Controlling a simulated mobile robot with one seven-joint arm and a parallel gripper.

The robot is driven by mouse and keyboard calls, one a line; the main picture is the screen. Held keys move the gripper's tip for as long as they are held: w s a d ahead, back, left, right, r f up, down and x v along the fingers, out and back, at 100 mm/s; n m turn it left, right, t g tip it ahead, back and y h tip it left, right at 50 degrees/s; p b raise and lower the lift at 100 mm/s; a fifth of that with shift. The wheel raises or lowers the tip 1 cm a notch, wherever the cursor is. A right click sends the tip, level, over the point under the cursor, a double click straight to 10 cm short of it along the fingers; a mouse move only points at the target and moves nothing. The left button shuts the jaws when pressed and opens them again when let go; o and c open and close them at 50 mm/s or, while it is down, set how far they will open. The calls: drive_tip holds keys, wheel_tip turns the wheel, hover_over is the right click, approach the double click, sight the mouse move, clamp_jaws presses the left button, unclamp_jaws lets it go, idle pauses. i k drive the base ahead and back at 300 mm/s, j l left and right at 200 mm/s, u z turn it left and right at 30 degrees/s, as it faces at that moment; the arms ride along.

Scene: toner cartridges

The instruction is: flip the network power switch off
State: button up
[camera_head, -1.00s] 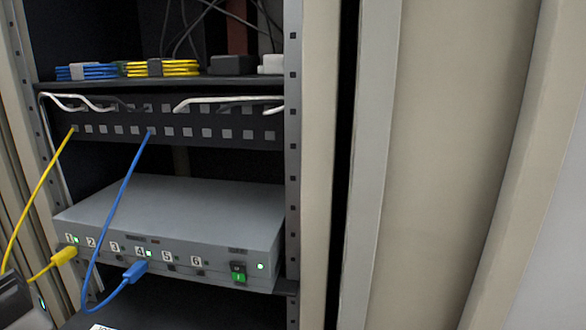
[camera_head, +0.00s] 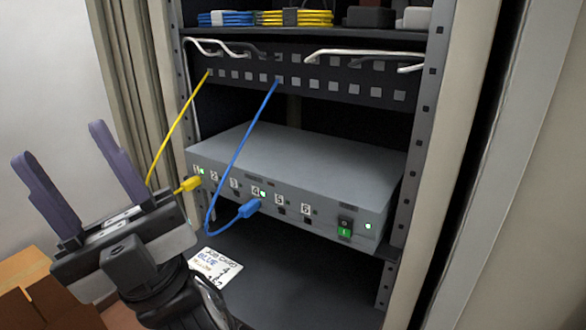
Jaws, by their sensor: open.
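The network power switch (camera_head: 345,227) is a small black and green rocker at the right end of the front of a grey network box (camera_head: 300,165). Its green lower half shows a white mark, and a green light glows to its right. The box sits on a shelf in the rack. My gripper (camera_head: 75,170) is open and empty at the left, its two dark fingers pointing up. It is well to the left of the switch, touching nothing that I can see.
A yellow cable (camera_head: 172,140) and a blue cable (camera_head: 240,150) run from the patch panel (camera_head: 330,88) to ports 1 and 4, left of the switch. A job card (camera_head: 214,266) lies on the shelf below. A cardboard box (camera_head: 35,285) stands at lower left. The rack post (camera_head: 425,130) borders the right.

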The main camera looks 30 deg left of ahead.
sight(347, 222)
drive_tip(key=k+l+u, duration=0.2)
drive_tip(key=l, duration=0.2)
drive_tip(key=k+l+u, duration=0.2)
drive_tip(key=l, duration=0.2)
drive_tip(key=k+l+u, duration=0.2)
drive_tip(key=l, duration=0.15)
drive_tip(key=i, duration=0.05)
